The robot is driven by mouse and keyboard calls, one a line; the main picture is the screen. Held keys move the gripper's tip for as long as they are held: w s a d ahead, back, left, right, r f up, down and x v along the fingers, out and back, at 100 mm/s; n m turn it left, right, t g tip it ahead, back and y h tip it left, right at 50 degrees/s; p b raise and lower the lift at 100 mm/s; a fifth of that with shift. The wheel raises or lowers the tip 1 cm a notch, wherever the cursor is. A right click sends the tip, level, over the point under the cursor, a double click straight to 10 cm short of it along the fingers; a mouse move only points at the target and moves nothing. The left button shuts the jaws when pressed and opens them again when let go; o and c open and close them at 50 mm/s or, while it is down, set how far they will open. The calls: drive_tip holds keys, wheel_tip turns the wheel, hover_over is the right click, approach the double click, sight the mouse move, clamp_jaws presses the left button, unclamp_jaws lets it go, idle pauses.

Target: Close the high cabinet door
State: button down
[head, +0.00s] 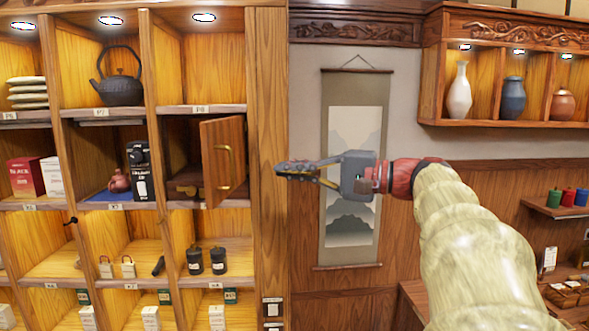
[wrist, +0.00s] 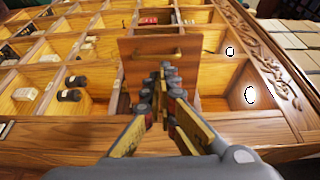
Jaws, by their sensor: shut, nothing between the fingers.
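The wooden cabinet door (head: 222,160) with a brass handle (head: 226,166) stands open from its compartment at the right end of the shelf unit. Dark stacked boxes (head: 187,186) show partly in the compartment behind it. My gripper (head: 278,170) is shut and empty, to the right of the door in the head view and level with its lower half. In the wrist view the shut fingertips (wrist: 168,70) overlap the door (wrist: 133,65), just below its handle (wrist: 152,54). I cannot tell whether they touch it.
The shelf unit's thick right post (head: 269,100) stands beside the door. Nearby cells hold a black kettle (head: 122,82), a black box (head: 138,170) and two dark jars (head: 207,261). A hanging scroll (head: 352,240) is on the wall behind my arm.

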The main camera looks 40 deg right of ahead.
drive_tip(key=p, duration=0.2)
approach(212, 170)
drive_tip(key=w, duration=0.4)
drive_tip(key=shift+d, duration=0.3)
drive_tip(key=shift+w, duration=0.1)
drive_tip(key=w+a+m+h+b, duration=0.1)
drive_tip(key=a, duration=0.1)
drive_tip(key=w+a+m+t+h+b, duration=0.1)
drive_tip(key=a+h+b, duration=0.1)
drive_tip(key=w+a+m+t+h+b, duration=0.1)
drive_tip(key=w+a, duration=0.1)
drive_tip(key=shift+w+f+b, duration=0.1)
drive_tip(key=shift+f+b, duration=0.05)
drive_tip(key=shift+b, duration=0.25)
drive_tip(key=shift+w+a+r+m+t+h+b, duration=0.1)
drive_tip(key=shift+w+a+m+h, duration=0.4)
drive_tip(key=shift+w, duration=3.45)
drive_tip(key=shift+w+a+r+m+t+h+b, duration=0.15)
drive_tip(key=shift+w+a+h, duration=0.7)
drive_tip(key=shift+w, duration=3.1)
drive_tip(key=shift+w+a+f+m+t+h+b, duration=0.2)
drive_tip(key=shift+w+a, duration=0.9)
drive_tip(key=shift+w, duration=2.85)
drive_tip(key=shift+r, duration=0.15)
